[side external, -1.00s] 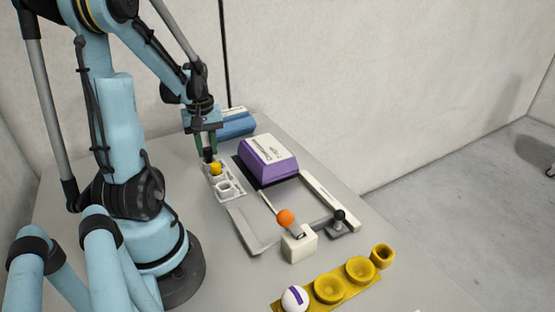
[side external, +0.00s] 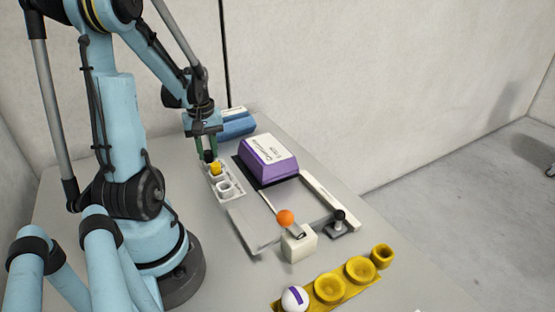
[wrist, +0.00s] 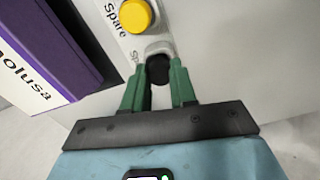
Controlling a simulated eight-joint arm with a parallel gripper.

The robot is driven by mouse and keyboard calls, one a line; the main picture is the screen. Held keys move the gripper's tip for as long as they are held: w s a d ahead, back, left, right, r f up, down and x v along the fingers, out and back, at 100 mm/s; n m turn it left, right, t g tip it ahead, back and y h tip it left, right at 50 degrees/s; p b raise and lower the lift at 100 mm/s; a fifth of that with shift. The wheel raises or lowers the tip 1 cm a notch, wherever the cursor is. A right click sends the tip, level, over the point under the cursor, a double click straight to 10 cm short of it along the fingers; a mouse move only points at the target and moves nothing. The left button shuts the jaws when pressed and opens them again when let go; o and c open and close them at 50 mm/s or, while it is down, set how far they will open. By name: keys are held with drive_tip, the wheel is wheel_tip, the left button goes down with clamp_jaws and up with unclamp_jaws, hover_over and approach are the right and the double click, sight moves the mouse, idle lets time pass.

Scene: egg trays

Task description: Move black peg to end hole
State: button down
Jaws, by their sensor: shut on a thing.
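My gripper (side external: 207,150) is shut on the black peg (side external: 210,157) at the far end of the white peg tray (side external: 236,197). In the wrist view the black peg (wrist: 158,68) sits between my green fingertips, against the end socket of the tray (wrist: 128,42). Its lower part is hidden, so I cannot tell how deep it sits. The yellow peg (side external: 215,169) stands in the neighbouring hole, beside the label "Spare" in the wrist view. The nearer tray hole (side external: 224,187) looks empty.
A purple and white box (side external: 268,158) stands right of the tray, with a blue box (side external: 236,125) behind.

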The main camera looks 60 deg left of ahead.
drive_tip(key=shift+f, duration=0.1)
idle(0.3)
drive_tip(key=c, duration=0.8)
unclamp_jaws()
drive_tip(key=shift+r, duration=6.05)
drive_tip(key=shift+r, duration=0.15)
drive_tip(key=shift+r, duration=0.55)
